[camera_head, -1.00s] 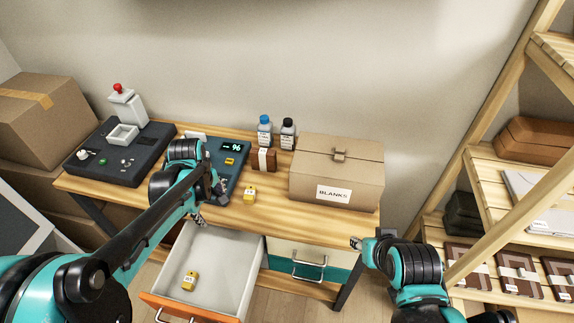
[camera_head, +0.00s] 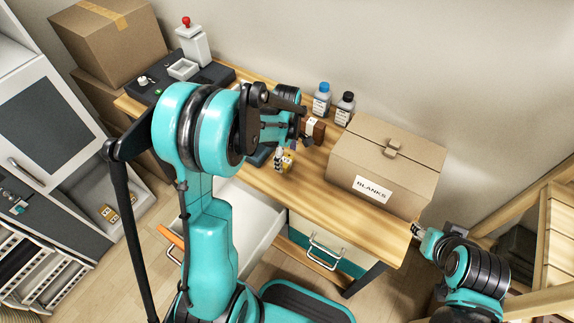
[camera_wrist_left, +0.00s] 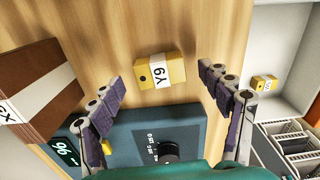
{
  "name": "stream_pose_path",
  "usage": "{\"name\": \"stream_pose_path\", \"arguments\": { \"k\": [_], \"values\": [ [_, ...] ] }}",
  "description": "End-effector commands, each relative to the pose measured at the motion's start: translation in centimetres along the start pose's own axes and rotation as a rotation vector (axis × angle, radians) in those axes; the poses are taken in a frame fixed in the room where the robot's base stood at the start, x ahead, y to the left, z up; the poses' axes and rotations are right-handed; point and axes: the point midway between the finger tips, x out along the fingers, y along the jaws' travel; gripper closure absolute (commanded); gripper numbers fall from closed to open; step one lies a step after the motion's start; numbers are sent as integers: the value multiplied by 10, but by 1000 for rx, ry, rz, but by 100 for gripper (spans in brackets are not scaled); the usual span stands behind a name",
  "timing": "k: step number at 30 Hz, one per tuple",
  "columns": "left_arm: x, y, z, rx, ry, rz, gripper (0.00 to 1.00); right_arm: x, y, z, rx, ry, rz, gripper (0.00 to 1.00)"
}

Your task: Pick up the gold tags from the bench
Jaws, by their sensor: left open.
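A gold tag with a white label (camera_wrist_left: 162,70) lies on the wooden bench (camera_head: 308,190), between the fingers of my left gripper in the left wrist view. My left gripper (camera_wrist_left: 161,80) is open above it, a finger to each side and apart from it. In the head view the tag (camera_head: 285,164) shows just below that gripper. A bit of yellow (camera_wrist_left: 106,146) shows beside the left finger at the teal scale (camera_wrist_left: 150,130), mostly hidden. Another gold tag (camera_wrist_left: 264,82) lies in the open drawer. My right gripper (camera_head: 416,230) is off the bench's right end; its jaws are too small to judge.
A cardboard box marked BLANKS (camera_head: 388,165) stands on the bench, with two bottles (camera_head: 322,100) behind. A brown wrapped block (camera_wrist_left: 40,85) is close to the left gripper. The open drawer (camera_head: 262,212) juts out in front. Yellow pieces (camera_head: 108,212) lie in a tray at left.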

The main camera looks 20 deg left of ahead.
Motion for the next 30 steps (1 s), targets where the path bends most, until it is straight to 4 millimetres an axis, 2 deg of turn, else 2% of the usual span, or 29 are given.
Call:
{"name": "stream_pose_path", "arguments": {
  "k": [1,3,9,10,16,26,30],
  "values": [
    [12,0,0,0,0,0,22,6,0,4,0,0,0,60],
    [17,0,0,0,0,0,22,7,0,5,0,0,0,60],
    [17,0,0,0,0,0,22,6,0,4,0,0,0,60],
    [16,0,0,1,0,0,25,6,0,4,0,0,0,60],
    [16,0,0,1,0,0,77,6,0,4,0,0,0,60],
    [15,0,0,1,0,0,78,5,0,4,0,0,0,60],
    [5,0,0,1,0,0,78,1,0,0,0,0,0,60]
  ]
}}
